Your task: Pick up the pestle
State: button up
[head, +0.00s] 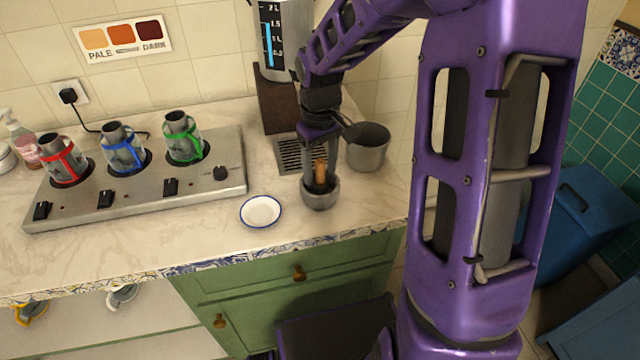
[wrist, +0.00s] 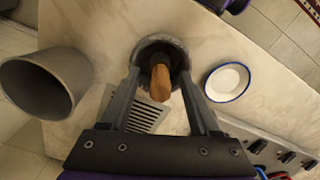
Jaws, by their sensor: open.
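The pestle (head: 320,172) has a brown wooden handle and stands in a small grey mortar (head: 320,199) near the counter's front edge. In the wrist view the pestle (wrist: 160,82) points up toward the camera, out of the dark mortar (wrist: 177,51). My gripper (head: 319,180) reaches down over the mortar. In the wrist view my gripper (wrist: 160,72) is open, with one finger on each side of the handle. Whether a finger touches the handle or the mortar rim cannot be told. The pestle's lower end is hidden inside the mortar.
A grey metal pot (head: 368,150) stands close behind and right of the mortar, beside a drain grate (head: 290,153). A white blue-rimmed saucer (head: 260,212) lies to the left. A steel hotplate unit (head: 220,182) with several coloured-handled pots is further left.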

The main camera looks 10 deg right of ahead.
jog(key=shift+f, duration=0.15)
grip_shut()
dwell(0.4)
notch_tip(320, 180, up, 9)
jog(key=shift+r+p, duration=0.1)
jog(key=shift+p, duration=0.45)
jog(key=shift+f+b, duration=0.4)
jog(key=shift+b, duration=0.8)
